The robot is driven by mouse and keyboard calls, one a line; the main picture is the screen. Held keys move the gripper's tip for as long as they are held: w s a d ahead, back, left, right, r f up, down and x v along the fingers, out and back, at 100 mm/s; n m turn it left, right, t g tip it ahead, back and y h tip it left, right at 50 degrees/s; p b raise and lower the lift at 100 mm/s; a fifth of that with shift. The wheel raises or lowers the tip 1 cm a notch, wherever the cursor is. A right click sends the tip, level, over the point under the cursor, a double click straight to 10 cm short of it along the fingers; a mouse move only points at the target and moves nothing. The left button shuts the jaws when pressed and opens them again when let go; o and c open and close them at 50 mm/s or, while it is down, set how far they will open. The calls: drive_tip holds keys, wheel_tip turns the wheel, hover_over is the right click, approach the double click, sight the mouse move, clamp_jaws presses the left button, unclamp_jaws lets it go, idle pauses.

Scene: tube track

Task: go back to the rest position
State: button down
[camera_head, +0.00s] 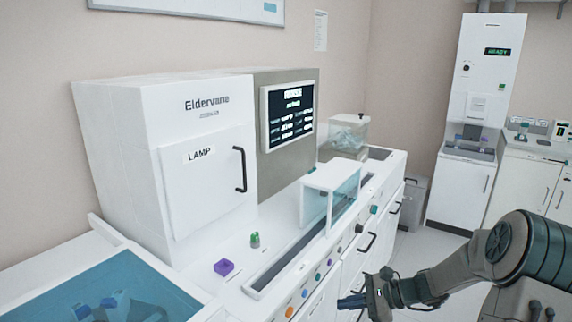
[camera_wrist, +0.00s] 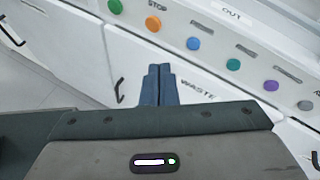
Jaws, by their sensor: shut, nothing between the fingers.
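My gripper (camera_head: 352,301) is at the lower right in the head view, low in front of the white cabinet fronts and apart from them. In the wrist view its two blue fingers (camera_wrist: 158,84) lie side by side and shut, with nothing between them. Behind the fingers is a white front marked WASTE (camera_wrist: 196,88). My arm reaches in from the right side of the head view.
A white analyser (camera_head: 160,150) with a LAMP door stands on the counter. A purple block (camera_head: 223,267) and a green-capped tube (camera_head: 254,240) are beside the track (camera_head: 290,260). Coloured buttons (camera_head: 304,292) line the counter's front. Open floor lies right of the cabinets.

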drive_tip(key=s+r+n+h, duration=0.4)
drive_tip(key=s+n, duration=0.1)
drive_tip(key=s, duration=0.3)
drive_tip(key=s+a+r+n+h, duration=0.1)
drive_tip(key=s+r+n+h, duration=0.3)
drive_tip(key=s+n, duration=0.2)
drive_tip(key=s+r+n+h, duration=0.4)
drive_tip(key=s+n, duration=0.2)
drive_tip(key=s, duration=0.4)
drive_tip(key=shift+a+r, duration=0.25)
drive_tip(key=shift+r, duration=0.1)
